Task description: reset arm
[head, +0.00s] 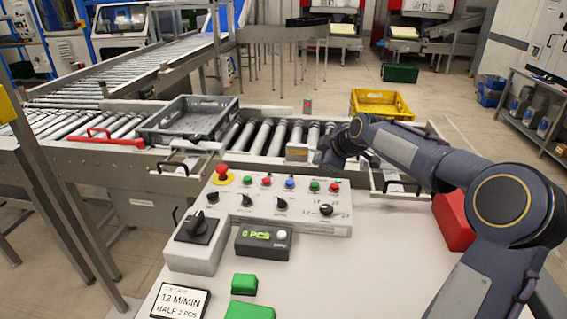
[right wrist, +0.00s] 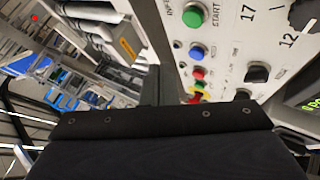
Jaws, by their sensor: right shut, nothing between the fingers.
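My right arm comes in from the right in the head view, bent at the elbow, with its forearm over the table's back right. My right gripper (head: 322,157) is at the conveyor's near edge, just behind the control panel (head: 268,211). It is shut and holds nothing. My own arm hides part of it. In the right wrist view, the dark gripper body fills the bottom, and the panel's buttons show close by at the upper right. My left gripper is not in view.
A grey crate (head: 150,131) sits on the rollers at left; a yellow crate (head: 407,106) is behind my arm. A counter box (head: 262,254), a card (head: 180,302), green blocks (head: 243,284) and a red object (head: 450,232) stand on the table. Its front right is clear.

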